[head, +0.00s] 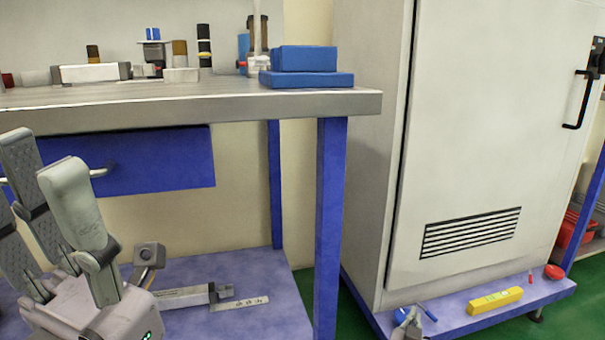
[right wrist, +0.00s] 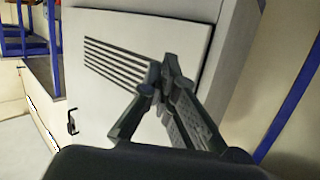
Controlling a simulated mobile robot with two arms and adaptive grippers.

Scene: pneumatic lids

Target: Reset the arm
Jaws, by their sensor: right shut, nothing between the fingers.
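The bench top carries blue blocks (head: 307,60) and several small parts. Below it are a blue drawer (head: 165,160) and a low shelf (head: 250,300) with tools. A tall white cabinet (head: 480,140) stands right. A yellow level (head: 494,301) lies on its base.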

